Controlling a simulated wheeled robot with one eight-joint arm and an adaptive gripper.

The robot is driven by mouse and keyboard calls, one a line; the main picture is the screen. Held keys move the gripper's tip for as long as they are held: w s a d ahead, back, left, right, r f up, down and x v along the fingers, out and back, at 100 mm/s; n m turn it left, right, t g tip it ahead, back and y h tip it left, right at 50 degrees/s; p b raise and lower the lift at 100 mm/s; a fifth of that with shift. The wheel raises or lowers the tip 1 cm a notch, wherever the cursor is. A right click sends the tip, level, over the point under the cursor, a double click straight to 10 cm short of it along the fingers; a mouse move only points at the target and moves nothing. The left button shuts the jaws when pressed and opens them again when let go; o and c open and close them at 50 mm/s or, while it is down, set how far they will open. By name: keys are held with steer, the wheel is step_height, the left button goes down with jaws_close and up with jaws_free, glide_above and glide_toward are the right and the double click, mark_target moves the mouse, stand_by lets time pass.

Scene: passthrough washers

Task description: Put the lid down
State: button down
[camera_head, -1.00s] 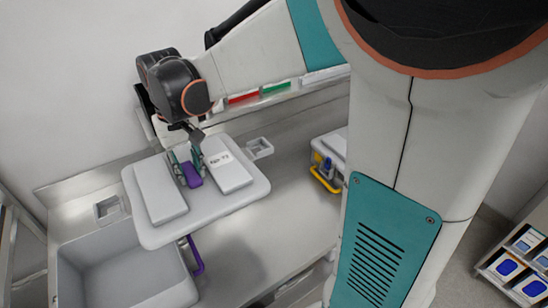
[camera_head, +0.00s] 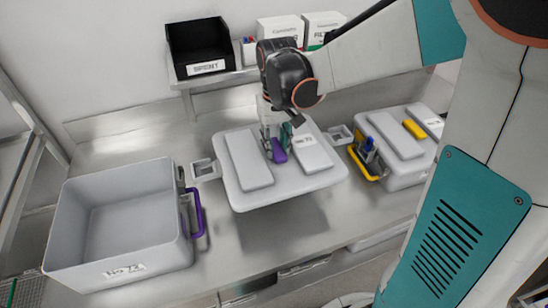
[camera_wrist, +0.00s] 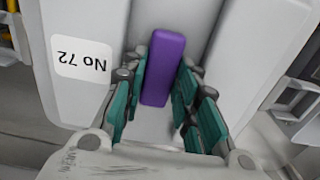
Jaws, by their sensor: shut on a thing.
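The pale grey lid (camera_head: 242,198) has two raised panels, a "No 72" label (camera_wrist: 82,57) and a purple grip (camera_head: 279,155) in its middle. My gripper (camera_head: 272,142) is shut on the purple grip, with a teal finger on each side of it in the wrist view (camera_wrist: 163,90). The lid is roughly level over the clear counter, right of the open grey bin (camera_head: 70,215). I cannot tell whether its underside touches the counter. The bin is empty, with a No 72 label and a purple side handle (camera_head: 198,213).
A closed bin (camera_head: 408,178) with a yellow handle (camera_head: 362,165) stands close to the lid's right. A black SPENT box (camera_head: 200,52) and white boxes (camera_head: 280,30) stand on the shelf behind. Bare counter (camera_head: 300,228) lies in front.

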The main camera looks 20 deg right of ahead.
step_height(320, 180, down, 13)
steer(key=b, duration=0.4)
steer(key=shift+f, duration=0.15)
steer(key=shift+f, duration=0.15)
steer(key=c, duration=1.2)
jaws_free()
steer(key=shift+c, duration=0.2)
